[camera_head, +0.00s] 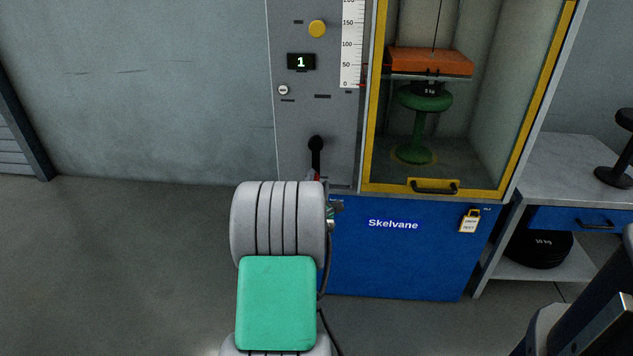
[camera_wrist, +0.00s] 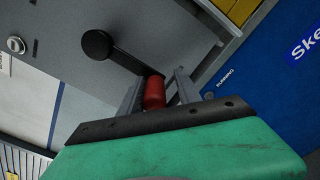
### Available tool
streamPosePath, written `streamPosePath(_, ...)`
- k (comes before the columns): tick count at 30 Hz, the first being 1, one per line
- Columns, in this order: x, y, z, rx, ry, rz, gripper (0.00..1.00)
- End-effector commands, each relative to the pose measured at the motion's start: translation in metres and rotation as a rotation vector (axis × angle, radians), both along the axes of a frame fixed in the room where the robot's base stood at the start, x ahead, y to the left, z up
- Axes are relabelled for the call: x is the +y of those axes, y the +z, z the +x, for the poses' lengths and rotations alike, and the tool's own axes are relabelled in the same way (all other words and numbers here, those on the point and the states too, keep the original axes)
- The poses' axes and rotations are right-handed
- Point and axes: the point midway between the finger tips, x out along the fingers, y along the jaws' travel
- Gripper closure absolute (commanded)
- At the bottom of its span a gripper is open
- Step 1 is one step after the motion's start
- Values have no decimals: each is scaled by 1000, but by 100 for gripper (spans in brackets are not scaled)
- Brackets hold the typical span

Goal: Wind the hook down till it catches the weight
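My gripper (camera_wrist: 160,76) has its two fingers apart, one on each side of the red grip (camera_wrist: 154,92) of a black crank (camera_wrist: 122,61). A gap shows between the grip and the right finger; I cannot tell whether the left finger touches it. In the head view the crank (camera_head: 316,150) is on the grey panel, and my arm hides most of the gripper. Behind the yellow-framed door, a thin cable (camera_head: 438,22) runs down to an orange slab (camera_head: 430,62). A green spool-shaped weight (camera_head: 418,128) with a dark kg label stands just below. I cannot make out the hook clearly.
The grey panel carries a display reading 1 (camera_head: 301,62), a yellow button (camera_head: 317,28), a key switch (camera_head: 283,90) and a white scale (camera_head: 352,45). The door has a dark handle (camera_head: 435,187). A side bench (camera_head: 566,165) stands right. Open floor lies left.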

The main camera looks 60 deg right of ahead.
Motion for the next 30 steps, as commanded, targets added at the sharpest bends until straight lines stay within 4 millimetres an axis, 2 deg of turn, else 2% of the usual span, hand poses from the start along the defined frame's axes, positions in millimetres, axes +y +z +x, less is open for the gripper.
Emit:
streamPosePath(3,1,2,3,-2,4,-2,54)
streamPosePath(11,4,4,3,-5,8,-5,54)
streamPosePath(14,16,5,-1,-4,7,-4,54)
streamPosePath(22,65,4,-20,-3,6,-2,54)
streamPosePath(25,73,3,-24,-3,6,-3,54)
streamPosePath(30,74,3,-25,-4,4,-5,54)
